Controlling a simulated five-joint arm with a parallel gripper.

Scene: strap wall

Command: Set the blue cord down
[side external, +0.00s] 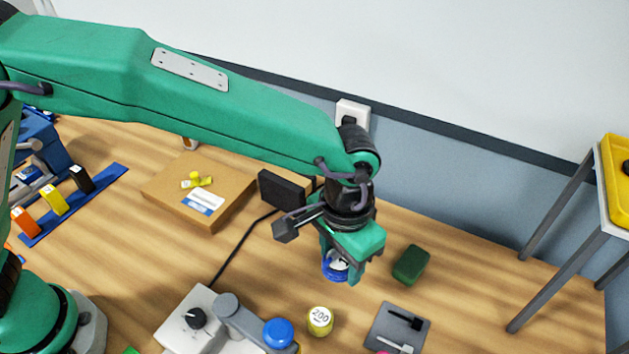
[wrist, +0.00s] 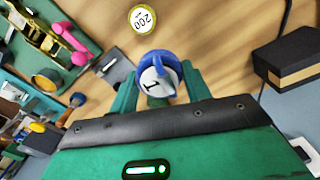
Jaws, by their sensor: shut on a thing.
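My gripper (side external: 341,266) is shut on a small rounded blue object (side external: 334,270) with a white face. In the wrist view it sits between the two green fingers and carries a black "1" on its white face (wrist: 152,82), with a blue piece across it. I cannot tell whether it is a cord; no other blue cord shows clearly. My gripper points down and holds it above the wooden table (side external: 455,290), apart from the things around. The fingers hide part of its sides.
A yellow-green cylinder marked 200 (side external: 320,321) stands in front, beside a grey device with a blue knob (side external: 278,333). A dark green block (side external: 411,265) and a grey tray (side external: 384,325) lie to the right. A cardboard box (side external: 165,185) is left; bare table is farther right.

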